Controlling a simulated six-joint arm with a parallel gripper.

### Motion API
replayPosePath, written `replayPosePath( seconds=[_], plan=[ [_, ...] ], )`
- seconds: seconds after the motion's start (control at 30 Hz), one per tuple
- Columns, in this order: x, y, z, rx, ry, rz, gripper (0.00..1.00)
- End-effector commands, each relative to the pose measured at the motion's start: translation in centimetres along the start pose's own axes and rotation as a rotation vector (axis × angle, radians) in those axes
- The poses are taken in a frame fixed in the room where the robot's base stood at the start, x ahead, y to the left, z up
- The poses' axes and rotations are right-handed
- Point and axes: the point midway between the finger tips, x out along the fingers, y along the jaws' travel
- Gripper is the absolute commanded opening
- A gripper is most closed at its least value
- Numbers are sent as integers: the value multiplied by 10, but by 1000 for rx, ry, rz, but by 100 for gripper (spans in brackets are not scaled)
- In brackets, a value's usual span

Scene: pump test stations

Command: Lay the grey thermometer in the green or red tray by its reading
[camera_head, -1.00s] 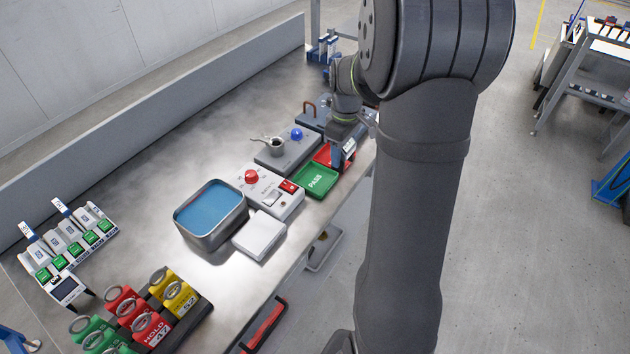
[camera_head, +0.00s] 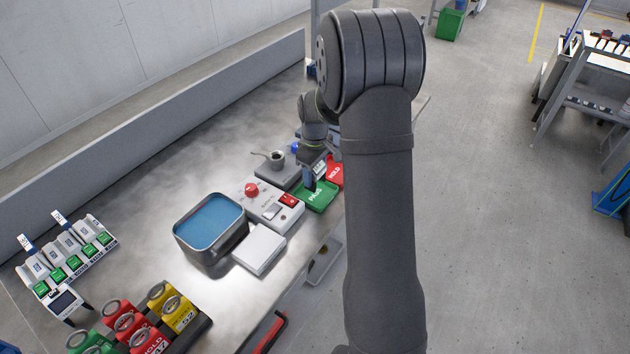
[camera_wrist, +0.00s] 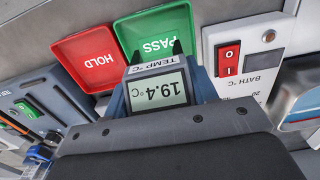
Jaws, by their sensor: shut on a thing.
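My gripper (camera_head: 308,176) is shut on the grey thermometer (camera_wrist: 157,90), whose display reads 19.4 °C in the wrist view. The thermometer is held over the near part of the green tray (camera_head: 318,197), marked PASS; the green tray also shows in the wrist view (camera_wrist: 155,33). I cannot tell whether it touches the tray. The red tray (camera_head: 335,172), marked HOLD, lies beside the green one and shows in the wrist view (camera_wrist: 92,58). Both trays look empty. The thermometer's lower part is hidden behind my gripper in the wrist view.
A bath control box (camera_head: 270,204) with a red knob and a red switch (camera_wrist: 229,58) stands beside the green tray. A blue water bath (camera_head: 210,222) and a white box (camera_head: 259,249) stand closer. Coloured padlock-like tags (camera_head: 128,325) lie at the front.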

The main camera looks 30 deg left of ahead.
Motion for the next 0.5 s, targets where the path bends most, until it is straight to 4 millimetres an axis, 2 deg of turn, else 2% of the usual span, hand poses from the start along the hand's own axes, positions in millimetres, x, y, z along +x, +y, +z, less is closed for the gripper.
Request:
replayPosePath(
  seconds=[0.27,0.5],
  plan=[
    [36,-1,1,0,-2,-3,20],
    [38,0,1,0,0,0,20]
  ],
)
